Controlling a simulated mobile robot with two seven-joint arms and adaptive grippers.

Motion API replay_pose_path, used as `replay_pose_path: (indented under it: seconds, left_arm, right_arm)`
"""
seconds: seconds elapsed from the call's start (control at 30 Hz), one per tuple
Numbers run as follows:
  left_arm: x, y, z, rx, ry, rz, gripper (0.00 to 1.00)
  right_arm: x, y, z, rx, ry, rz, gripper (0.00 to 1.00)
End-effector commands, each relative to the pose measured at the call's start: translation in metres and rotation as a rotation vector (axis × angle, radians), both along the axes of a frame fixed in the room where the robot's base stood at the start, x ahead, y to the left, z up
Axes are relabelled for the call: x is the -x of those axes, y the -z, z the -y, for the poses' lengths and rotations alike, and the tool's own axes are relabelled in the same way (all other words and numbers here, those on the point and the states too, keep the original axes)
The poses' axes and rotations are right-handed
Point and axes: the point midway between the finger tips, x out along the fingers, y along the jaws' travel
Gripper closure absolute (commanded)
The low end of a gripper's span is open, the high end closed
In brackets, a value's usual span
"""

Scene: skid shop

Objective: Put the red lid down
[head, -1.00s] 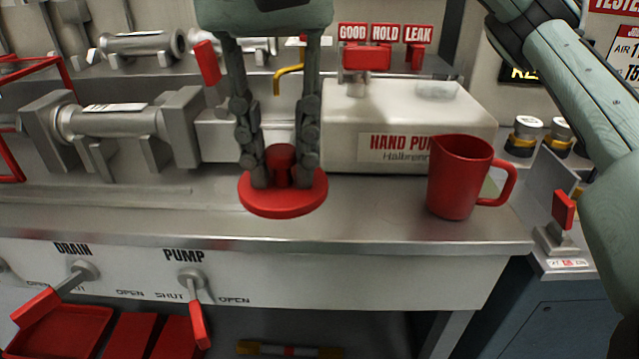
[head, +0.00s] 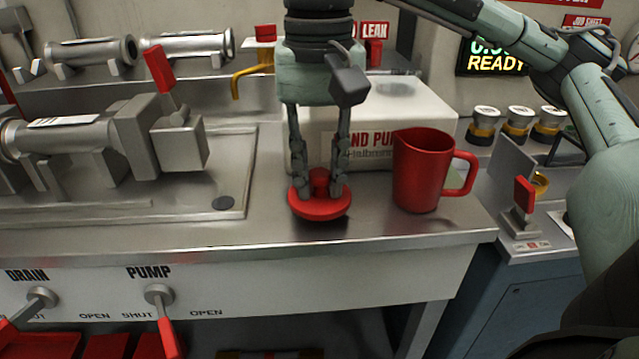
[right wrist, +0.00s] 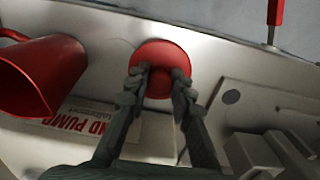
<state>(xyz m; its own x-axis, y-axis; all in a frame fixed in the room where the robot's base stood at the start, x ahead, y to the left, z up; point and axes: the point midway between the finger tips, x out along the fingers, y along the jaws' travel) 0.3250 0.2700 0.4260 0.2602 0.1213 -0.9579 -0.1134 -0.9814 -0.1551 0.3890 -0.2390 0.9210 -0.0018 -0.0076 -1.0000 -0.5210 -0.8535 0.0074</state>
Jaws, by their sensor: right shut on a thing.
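The red lid (head: 319,208) is a round disc with a knob, at the bench front, left of the red mug. My right gripper (head: 319,183) points down with its fingers on both sides of the knob, shut on it. The lid is at or just above the bench top; I cannot tell whether it touches. In the right wrist view the lid (right wrist: 160,57) shows beyond the fingertips (right wrist: 160,82). A dark round spot (head: 223,203) shows uncovered on the metal plate to the left. My left gripper is not in view.
A red mug (head: 420,172) stands close to the right of the lid. The white hand pump box (head: 385,108) is behind. A metal cylinder fixture (head: 75,140) is at left. The bench front edge (head: 250,245) is near; DRAIN and PUMP levers (head: 165,325) are below.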

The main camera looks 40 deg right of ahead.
Motion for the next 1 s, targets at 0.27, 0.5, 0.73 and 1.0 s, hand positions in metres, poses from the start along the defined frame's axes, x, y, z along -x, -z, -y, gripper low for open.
replay_pose_path:
  seconds: [0.27, 0.5, 0.73, 1.0]
  left_arm:
    - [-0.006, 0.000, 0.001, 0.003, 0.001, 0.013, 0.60]
    - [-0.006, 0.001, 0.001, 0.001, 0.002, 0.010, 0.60]
    - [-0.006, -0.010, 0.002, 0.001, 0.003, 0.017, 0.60]
    - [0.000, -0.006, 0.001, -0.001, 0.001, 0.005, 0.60]
  right_arm:
    - [0.000, 0.019, 0.000, 0.000, 0.001, 0.001, 0.97]
    - [0.000, 0.020, 0.000, 0.000, 0.001, 0.001, 0.97]
    - [0.000, 0.021, 0.000, 0.000, 0.001, 0.000, 0.68]
    - [0.000, 0.021, 0.000, 0.000, 0.001, 0.000, 0.57]
